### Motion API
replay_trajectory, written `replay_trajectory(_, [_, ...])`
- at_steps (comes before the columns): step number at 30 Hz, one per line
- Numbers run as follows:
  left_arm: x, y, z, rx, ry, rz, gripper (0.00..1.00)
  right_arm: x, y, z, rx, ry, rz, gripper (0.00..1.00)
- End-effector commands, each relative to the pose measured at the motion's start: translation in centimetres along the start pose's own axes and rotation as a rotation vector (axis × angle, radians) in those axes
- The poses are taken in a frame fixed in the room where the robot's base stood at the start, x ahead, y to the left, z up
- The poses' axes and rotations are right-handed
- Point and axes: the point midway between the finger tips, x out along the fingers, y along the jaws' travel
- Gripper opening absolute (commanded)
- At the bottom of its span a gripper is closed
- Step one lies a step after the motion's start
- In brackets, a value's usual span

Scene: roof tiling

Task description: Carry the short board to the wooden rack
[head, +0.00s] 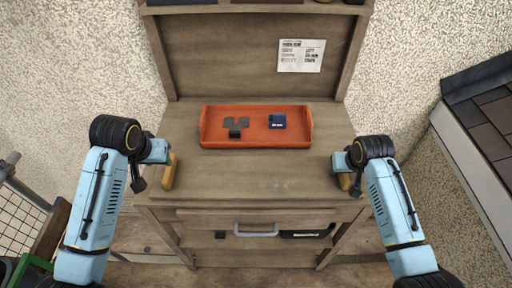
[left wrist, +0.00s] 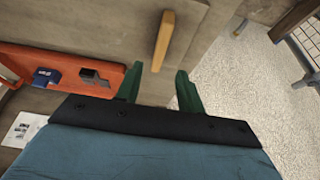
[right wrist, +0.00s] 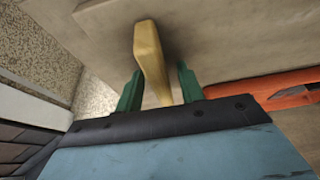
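Two yellow wooden grips, left (head: 169,172) and right (head: 347,181), stand at the two side edges of the brown workbench top (head: 250,176). I cannot make out a short board separate from the bench top. My left gripper (left wrist: 158,90) is open and empty; the left grip (left wrist: 164,40) lies beyond its fingertips in the left wrist view. My right gripper (right wrist: 159,88) is open, with the right grip (right wrist: 150,55) reaching between its fingers; contact cannot be told. In the head view both grippers (head: 150,172) (head: 346,168) are at the bench sides. I cannot identify the wooden rack for certain.
An orange tray (head: 207,127) with dark pieces (head: 236,124) and a blue box (head: 277,121) sits on the bench. A tiled slope (head: 487,113) stands right; a wire mesh frame (head: 18,212) stands left.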

Motion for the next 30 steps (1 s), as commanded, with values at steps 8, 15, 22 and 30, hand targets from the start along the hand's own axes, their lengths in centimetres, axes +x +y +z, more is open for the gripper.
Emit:
replay_trajectory(8, [-2.6,0.0,0.0,0.000,0.000,-0.001,0.38,-0.2,0.0,0.0,0.000,0.000,0.000,0.38])
replay_trajectory(15, [-2.7,0.0,0.0,0.000,0.000,0.000,0.38,-2.8,0.0,0.0,-0.001,0.003,0.000,0.38])
replay_trajectory(22, [-2.7,0.0,0.0,0.000,0.000,0.000,0.38,-7.5,0.0,0.0,-0.001,0.004,0.000,0.38])
replay_trajectory(30, [-2.7,0.0,0.0,0.000,0.000,0.000,0.38,-11.4,0.0,-0.1,0.000,0.002,0.000,0.38])
